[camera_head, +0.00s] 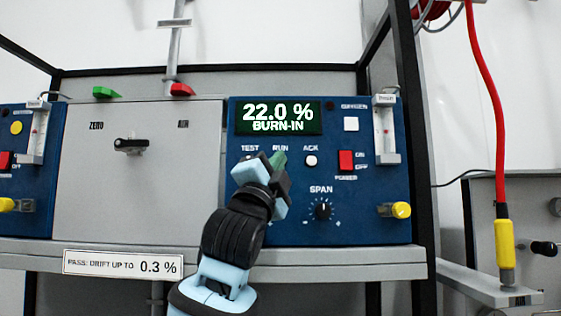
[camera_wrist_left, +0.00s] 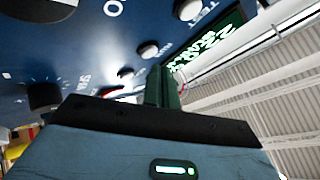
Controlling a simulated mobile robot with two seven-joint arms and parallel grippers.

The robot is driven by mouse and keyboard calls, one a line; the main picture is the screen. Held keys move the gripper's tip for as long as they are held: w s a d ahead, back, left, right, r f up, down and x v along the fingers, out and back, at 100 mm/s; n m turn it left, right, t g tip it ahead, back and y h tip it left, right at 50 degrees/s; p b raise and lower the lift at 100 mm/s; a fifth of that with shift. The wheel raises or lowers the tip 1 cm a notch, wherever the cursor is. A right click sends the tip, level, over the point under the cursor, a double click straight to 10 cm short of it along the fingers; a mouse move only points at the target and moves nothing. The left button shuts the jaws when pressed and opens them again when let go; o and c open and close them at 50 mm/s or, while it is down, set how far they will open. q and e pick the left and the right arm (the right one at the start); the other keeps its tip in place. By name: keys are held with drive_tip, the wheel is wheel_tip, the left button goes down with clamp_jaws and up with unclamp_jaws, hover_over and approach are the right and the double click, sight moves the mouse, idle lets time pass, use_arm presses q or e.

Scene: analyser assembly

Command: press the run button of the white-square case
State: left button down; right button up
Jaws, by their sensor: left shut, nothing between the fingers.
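The white-square case is the blue panel (camera_head: 370,220) at centre right, with a white square (camera_head: 351,124) at its upper right. Its display (camera_head: 279,117) reads 22.0 % BURN-IN. TEST, RUN and ACK labels run below the display. My left gripper (camera_head: 279,158) is shut and empty, its dark green fingertips just under the RUN label. It hides the run button in the head view. In the left wrist view the shut fingers (camera_wrist_left: 162,82) point at the panel near a round pale button (camera_wrist_left: 148,50), seemingly the run button. I cannot tell whether they touch it.
The ACK button (camera_head: 311,160), red power switch (camera_head: 346,160) and SPAN knob (camera_head: 323,210) lie right of my gripper. A grey panel (camera_head: 90,200) with a black handle is left of it, then another blue case (camera_head: 62,190). A shelf edge (camera_head: 340,257) runs below.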

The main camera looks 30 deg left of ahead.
use_arm(q)
drive_tip(key=s+d, duration=0.1)
drive_tip(key=s, duration=0.2)
drive_tip(key=s+d, duration=0.1)
drive_tip(key=shift+s+d, duration=0.15)
drive_tip(key=shift+d, duration=0.15)
idle(0.9)
